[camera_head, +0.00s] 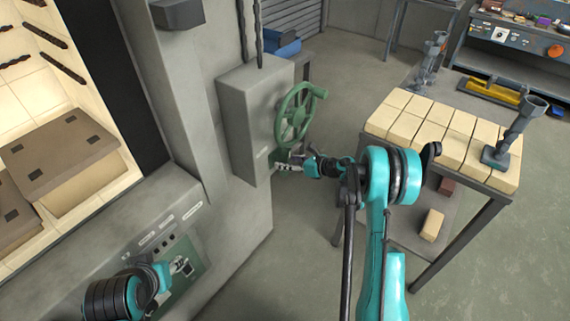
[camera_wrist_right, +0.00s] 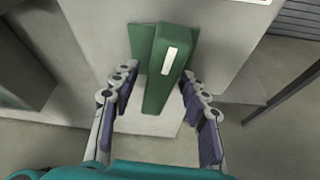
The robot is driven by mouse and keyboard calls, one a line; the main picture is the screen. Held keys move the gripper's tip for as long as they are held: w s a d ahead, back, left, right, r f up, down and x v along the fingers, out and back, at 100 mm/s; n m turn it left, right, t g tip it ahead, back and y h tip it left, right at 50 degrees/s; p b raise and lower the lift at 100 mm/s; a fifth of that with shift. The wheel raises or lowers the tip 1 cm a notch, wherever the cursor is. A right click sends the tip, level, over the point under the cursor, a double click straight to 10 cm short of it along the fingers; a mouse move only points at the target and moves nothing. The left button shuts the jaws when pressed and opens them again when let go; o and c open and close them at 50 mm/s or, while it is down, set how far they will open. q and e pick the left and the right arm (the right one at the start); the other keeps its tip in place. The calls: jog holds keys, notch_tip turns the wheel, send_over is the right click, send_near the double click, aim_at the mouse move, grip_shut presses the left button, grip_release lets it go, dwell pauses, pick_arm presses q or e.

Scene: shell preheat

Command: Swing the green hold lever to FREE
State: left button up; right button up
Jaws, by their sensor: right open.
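The green hold lever (camera_wrist_right: 162,78) fills the middle of the right wrist view. It is a blocky green bar with a small white label on a grey housing. My right gripper (camera_wrist_right: 158,74) is open, with one finger on each side of the lever; I cannot tell if either touches it. In the head view my right gripper (camera_head: 287,161) is at the grey box (camera_head: 240,120), just below the green handwheel (camera_head: 295,115), and hides most of the lever. My left gripper (camera_head: 183,267) is low at the left, near the control panel; its jaws are too small to read.
A table with cream bricks (camera_head: 420,125) and a grey stand (camera_head: 505,140) is at the right. A workbench (camera_head: 515,45) stands behind. Floor between box and table is clear.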

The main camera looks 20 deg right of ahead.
jog(key=shift+w+a, duration=0.25)
grip_shut()
jog(key=shift+d+f+m+g+y+b, duration=0.1)
jog(key=shift+f+m+g+y+b, duration=0.15)
jog(key=shift+m+y+b, duration=0.4)
jog(key=shift+r+m+g, duration=0.2)
jog(key=shift+m+g, duration=0.05)
jog(key=shift+m, duration=0.5)
grip_release()
